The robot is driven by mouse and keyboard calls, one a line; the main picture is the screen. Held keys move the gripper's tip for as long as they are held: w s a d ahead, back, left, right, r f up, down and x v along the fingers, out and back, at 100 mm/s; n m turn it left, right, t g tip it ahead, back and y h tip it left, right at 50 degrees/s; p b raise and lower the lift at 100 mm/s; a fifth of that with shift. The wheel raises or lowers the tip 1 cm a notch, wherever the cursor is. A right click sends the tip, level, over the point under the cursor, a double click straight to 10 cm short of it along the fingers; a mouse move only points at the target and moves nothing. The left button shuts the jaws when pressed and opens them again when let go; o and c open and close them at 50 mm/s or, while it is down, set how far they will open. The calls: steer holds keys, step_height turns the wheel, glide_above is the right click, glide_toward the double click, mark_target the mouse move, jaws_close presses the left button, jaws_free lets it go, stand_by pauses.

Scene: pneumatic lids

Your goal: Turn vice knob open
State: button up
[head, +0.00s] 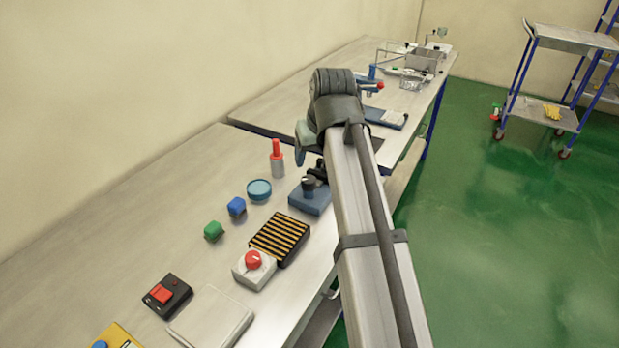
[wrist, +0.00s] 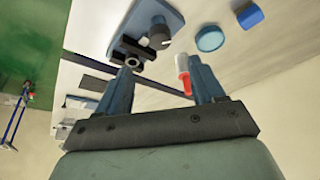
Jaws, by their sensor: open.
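The vice is a black clamp on a blue base plate (head: 311,201), with a round dark knob (head: 308,183) on top. In the wrist view the blue plate (wrist: 168,12) is at the top, with the dark knob (wrist: 160,36) and the black jaws (wrist: 124,50) below it. My gripper (wrist: 162,72) is open and empty. Its left finger in the picture overlaps the jaws, and the knob appears above the gap between the fingers. I cannot tell whether a finger touches the vice. In the head view my fingers are mostly hidden behind the wrist.
A red-topped grey cylinder (head: 277,158) stands close by and appears beside the right finger in the wrist view (wrist: 183,74).

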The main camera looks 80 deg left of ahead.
mark_target(309, 179)
steer(key=x, duration=1.1)
steer(key=c, duration=1.1)
steer(key=shift+o, duration=0.2)
